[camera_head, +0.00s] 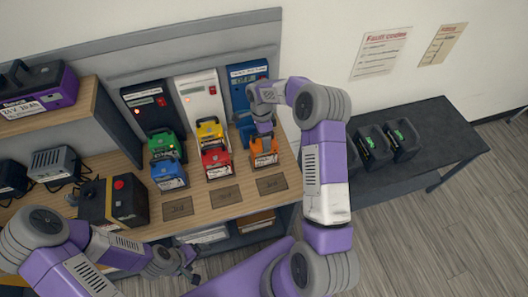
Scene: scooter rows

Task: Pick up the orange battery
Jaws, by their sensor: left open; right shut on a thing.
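The orange battery (265,158) sits upright on the wooden bench in the right-hand column, in front of a blue charger (240,92). My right gripper (264,130) reaches down onto it from above and is shut on its top. The gripper hides the upper part of the battery, and I cannot tell whether it is clear of the bench. My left gripper (188,264) is open and empty, low in front of the bench edge, away from the batteries.
Red (216,163), yellow (208,134), blue (168,175) and green (161,144) batteries stand close by on the left. A black box with a red button (115,202) is at the bench's front left. A dark side table (440,150) holds black devices (403,139) at right.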

